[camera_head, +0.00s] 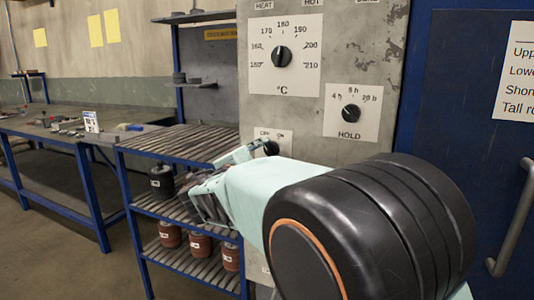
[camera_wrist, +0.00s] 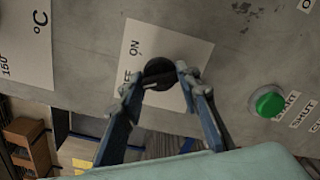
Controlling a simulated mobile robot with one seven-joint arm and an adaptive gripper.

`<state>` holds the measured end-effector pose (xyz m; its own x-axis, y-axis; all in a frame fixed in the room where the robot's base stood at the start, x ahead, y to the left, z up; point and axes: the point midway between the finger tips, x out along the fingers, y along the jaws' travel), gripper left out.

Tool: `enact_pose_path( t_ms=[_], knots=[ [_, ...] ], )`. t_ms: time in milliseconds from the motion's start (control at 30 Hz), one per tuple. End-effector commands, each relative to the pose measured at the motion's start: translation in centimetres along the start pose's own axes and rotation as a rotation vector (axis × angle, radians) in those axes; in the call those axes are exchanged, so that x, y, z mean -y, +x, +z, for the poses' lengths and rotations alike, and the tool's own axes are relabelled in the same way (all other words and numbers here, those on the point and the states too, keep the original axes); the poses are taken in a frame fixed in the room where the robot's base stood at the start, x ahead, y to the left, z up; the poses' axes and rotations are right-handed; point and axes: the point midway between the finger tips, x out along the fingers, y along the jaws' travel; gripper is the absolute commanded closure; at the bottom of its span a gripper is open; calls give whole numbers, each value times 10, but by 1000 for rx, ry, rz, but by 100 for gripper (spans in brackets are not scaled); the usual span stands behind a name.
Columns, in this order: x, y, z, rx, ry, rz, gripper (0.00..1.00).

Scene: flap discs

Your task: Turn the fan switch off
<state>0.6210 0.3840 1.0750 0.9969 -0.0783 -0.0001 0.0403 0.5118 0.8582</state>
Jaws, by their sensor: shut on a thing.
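The fan switch is a round black knob (camera_wrist: 157,70) on a white plate (camera_wrist: 190,50) with ON and a partly covered OFF printed on it. In the head view the knob (camera_head: 271,147) shows just past my fingers, and its plate (camera_head: 276,133) is mostly hidden by my arm. My gripper (camera_wrist: 161,81) has one finger on each side of the knob and is shut on it. Which label the knob points to cannot be made out.
On the same grey panel are a temperature dial (camera_head: 282,56), a HOLD dial (camera_head: 351,113) and a green button (camera_wrist: 268,102) to the right of the switch. A slatted rack (camera_head: 180,143) with red containers (camera_head: 200,246) stands left of the panel. A blue door (camera_head: 450,90) is at the right.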

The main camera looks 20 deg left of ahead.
Motion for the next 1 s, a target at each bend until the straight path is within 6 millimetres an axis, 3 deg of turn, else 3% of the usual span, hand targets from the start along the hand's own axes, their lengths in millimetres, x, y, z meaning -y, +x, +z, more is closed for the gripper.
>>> enact_pose_path(
  t_ms=[67,100,233,633,1000],
  knots=[
    [1,0,-1,-1,-3,-1,94],
    [1,0,-1,-2,-3,-1,65],
    [1,0,-1,-1,-1,-1,51],
    [-1,-10,-1,-3,1,1,51],
    [0,-84,-1,-3,1,1,51]
  ],
)
